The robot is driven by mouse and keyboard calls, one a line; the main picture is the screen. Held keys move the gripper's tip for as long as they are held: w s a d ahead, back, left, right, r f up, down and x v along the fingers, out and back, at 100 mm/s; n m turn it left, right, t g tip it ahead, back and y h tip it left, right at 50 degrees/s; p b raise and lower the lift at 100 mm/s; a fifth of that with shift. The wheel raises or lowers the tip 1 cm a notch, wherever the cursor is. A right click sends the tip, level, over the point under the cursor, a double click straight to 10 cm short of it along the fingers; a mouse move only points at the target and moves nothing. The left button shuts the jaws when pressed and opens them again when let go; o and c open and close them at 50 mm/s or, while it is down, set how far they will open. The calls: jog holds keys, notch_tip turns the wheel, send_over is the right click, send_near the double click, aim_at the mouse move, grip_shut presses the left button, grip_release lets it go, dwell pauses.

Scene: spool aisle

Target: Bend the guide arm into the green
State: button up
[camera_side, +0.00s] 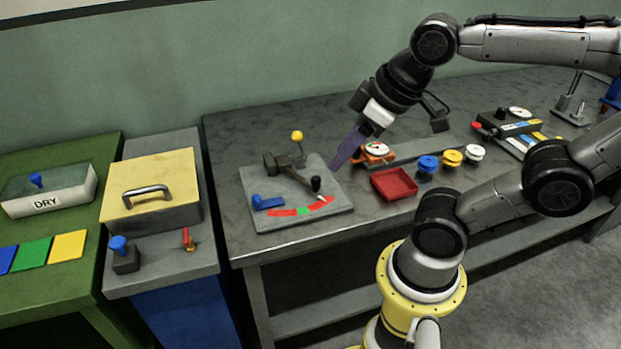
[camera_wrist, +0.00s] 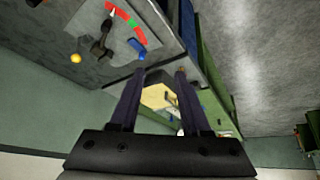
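The guide arm (camera_side: 292,173) is a dark lever with a black knob, mounted on a grey plate (camera_side: 258,184). A curved scale (camera_side: 287,212) at the plate's front has red ends and a green middle (camera_side: 304,211). A white pointer (camera_side: 322,198) lies over the right red part, off the green. The wrist view also shows the guide arm (camera_wrist: 102,40), the pointer (camera_wrist: 112,13) and the green band (camera_wrist: 132,23). My gripper (camera_side: 337,166) has purple fingers, apart from the guide arm, near the plate's right edge. In the wrist view its fingers (camera_wrist: 160,72) are spread and empty.
A yellow-lidded box (camera_side: 165,178) stands left.

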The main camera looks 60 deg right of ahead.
jog(key=shift+o, duration=0.7)
jog(key=w+d+g, duration=0.1)
jog(key=w+d, duration=0.2)
jog(key=w, duration=0.3)
jog(key=shift+w+d+r+g, duration=0.2)
jog(key=shift+w+d+g, duration=0.05)
jog(key=shift+d+g, duration=0.15)
jog(key=m+g, duration=0.3)
jog(key=g, duration=0.1)
send_over(316, 178)
notch_tip(316, 178, down, 10)
notch_tip(316, 178, down, 13)
jog(key=shift+c, duration=0.3)
grip_shut()
